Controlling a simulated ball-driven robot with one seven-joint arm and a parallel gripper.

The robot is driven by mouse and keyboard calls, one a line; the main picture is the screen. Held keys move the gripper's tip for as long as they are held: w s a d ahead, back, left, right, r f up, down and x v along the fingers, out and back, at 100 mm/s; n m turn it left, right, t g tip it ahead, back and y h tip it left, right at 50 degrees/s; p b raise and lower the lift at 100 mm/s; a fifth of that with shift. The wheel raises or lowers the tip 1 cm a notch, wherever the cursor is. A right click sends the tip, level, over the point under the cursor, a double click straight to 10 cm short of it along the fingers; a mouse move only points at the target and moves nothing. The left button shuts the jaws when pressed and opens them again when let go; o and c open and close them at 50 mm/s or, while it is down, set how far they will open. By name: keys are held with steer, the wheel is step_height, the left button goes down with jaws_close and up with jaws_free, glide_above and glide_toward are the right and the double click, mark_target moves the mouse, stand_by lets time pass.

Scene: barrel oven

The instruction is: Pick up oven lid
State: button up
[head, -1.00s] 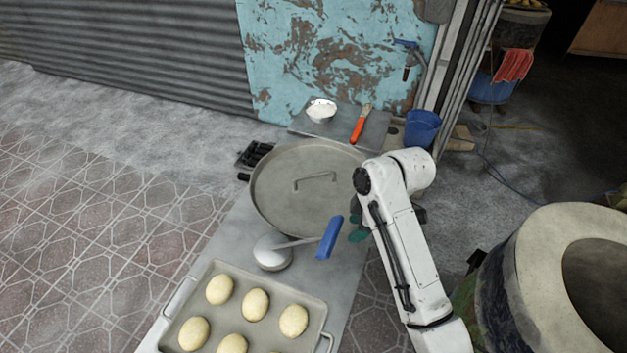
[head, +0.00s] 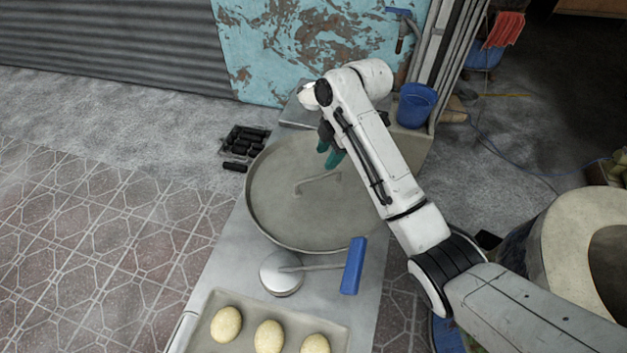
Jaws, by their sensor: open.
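The oven lid (head: 285,215) is a large round grey metal disc with a low rim and a raised bar handle (head: 318,181) at its middle. It lies flat on the grey table. My gripper (head: 329,154) has dark green fingertips and hangs above the lid's far part, a little beyond the handle and apart from it. It is open and holds nothing. My white arm hides the lid's right edge and part of the table behind it.
A round metal tool with a blue handle (head: 353,266) lies just in front of the lid. A tray (head: 215,306) of dough balls is at the near end. A charcoal tray (head: 246,142) is left, a blue bucket (head: 415,105) behind, and the barrel oven (head: 556,232) right.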

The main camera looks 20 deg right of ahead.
mark_target(319, 175)
steer(key=x, duration=0.4)
steer(key=shift+s+p+x, duration=0.2)
steer(key=shift+p+x, duration=0.1)
steer(key=shift+x, duration=1)
steer(key=shift+s+p+x, duration=0.25)
steer(key=shift+p+x, duration=0.05)
steer(key=shift+x, duration=1.05)
steer(key=shift+c, duration=0.2)
jaws_close()
